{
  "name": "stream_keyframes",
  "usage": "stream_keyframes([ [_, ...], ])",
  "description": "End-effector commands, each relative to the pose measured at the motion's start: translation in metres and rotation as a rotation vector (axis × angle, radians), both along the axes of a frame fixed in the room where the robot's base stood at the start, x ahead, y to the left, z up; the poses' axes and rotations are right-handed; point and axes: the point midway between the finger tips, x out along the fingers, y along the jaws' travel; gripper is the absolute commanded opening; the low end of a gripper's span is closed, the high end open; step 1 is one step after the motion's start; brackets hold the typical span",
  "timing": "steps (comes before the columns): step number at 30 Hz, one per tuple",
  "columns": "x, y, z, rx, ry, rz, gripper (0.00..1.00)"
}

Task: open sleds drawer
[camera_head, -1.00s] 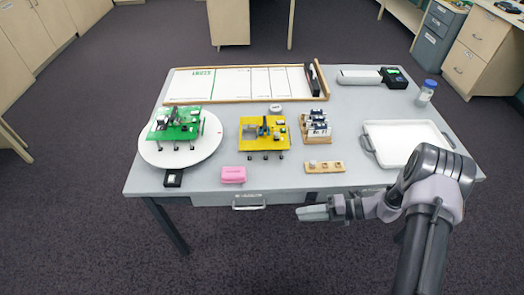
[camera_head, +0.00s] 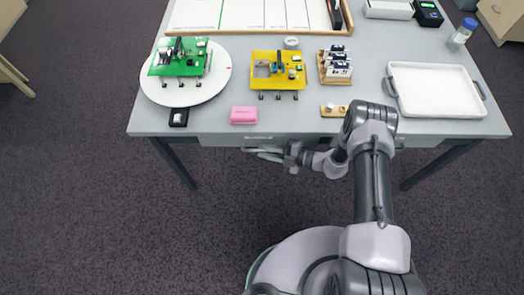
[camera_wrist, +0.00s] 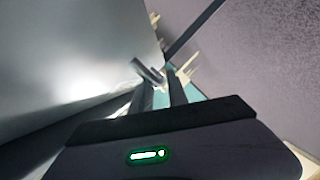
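The drawer front (camera_head: 222,140) is a grey panel under the table's front edge, seen steeply from above. Its label cannot be read. A pale bar handle (camera_head: 250,149) shows below it, partly hidden by my gripper (camera_head: 266,153). My gripper reaches left along the front edge, with its tips at the handle. In the wrist view, the two dark fingers (camera_wrist: 160,88) stand apart, and a short grey bar, seemingly the handle (camera_wrist: 148,72), lies at their tips. I cannot tell whether it is between them. The drawer looks closed.
On the grey table (camera_head: 215,112) stand a white turntable (camera_head: 215,92) with a green board, a yellow board (camera_head: 287,82), a pink block (camera_head: 243,115), a wooden rack (camera_head: 325,75) and a white tray (camera_head: 435,90). The floor (camera_head: 110,220) in front is clear.

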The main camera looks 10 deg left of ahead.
Motion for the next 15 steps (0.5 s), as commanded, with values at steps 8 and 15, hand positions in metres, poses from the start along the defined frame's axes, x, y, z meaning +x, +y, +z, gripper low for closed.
stream_keyframes([
  [8, 0.0011, 0.0152, -0.0032, 0.0, 0.0, 0.0, 0.2],
  [15, 0.0011, 0.015, -0.0029, 0.0, 0.0, 0.0, 0.08],
])
